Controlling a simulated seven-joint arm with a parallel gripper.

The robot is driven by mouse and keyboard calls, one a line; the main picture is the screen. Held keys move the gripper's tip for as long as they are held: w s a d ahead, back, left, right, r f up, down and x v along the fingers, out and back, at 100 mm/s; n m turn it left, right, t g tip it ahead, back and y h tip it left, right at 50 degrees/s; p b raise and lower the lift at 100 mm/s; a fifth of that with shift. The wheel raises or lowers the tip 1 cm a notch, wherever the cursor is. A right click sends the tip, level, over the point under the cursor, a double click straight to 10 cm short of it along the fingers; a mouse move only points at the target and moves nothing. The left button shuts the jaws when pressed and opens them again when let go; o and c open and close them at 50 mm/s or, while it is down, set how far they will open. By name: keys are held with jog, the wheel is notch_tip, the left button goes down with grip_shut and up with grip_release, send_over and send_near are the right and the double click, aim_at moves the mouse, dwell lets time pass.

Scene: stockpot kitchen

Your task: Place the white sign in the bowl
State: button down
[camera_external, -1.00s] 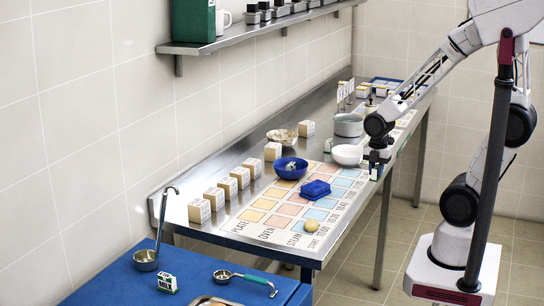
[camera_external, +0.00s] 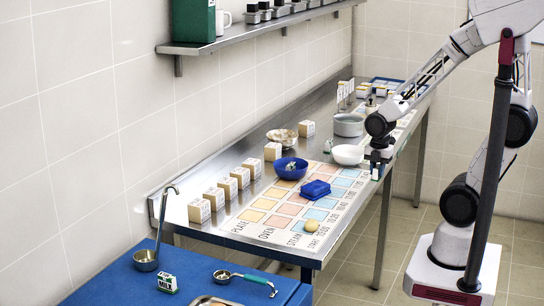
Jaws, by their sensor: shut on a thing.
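My gripper (camera_external: 376,168) is at the front edge of the steel table, right of the white bowl (camera_external: 348,155). It is shut on a small white piece with a dark mark (camera_external: 375,174), probably a white sign; its face is too small to read. The white bowl stands upright and looks empty. A blue bowl (camera_external: 288,174) stands further left with a small pale and green thing (camera_external: 291,166) in it. A beige bowl (camera_external: 282,136) stands behind, near the wall.
A grey pot (camera_external: 348,125) stands behind the white bowl. Several small cartons (camera_external: 214,198) line the wall side.

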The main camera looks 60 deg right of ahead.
jog(key=w+d+r, duration=0.2)
jog(key=w+d, duration=0.1)
jog(key=w, duration=0.5)
jog(key=w+d+r, duration=0.3)
jog(key=w, duration=0.5)
send_near(282, 137)
jog(key=shift+n, duration=0.3)
jog(key=a, duration=0.1)
jog(key=s+a+r, duration=0.1)
jog(key=a, duration=0.1)
jog(key=s+a+r, duration=0.1)
jog(key=a, duration=0.1)
jog(key=shift+s+r, duration=0.1)
jog(key=shift+s, duration=0.05)
jog(key=shift+f, duration=2.5)
jog(key=shift+f, duration=2.5)
jog(key=shift+f, duration=0.15)
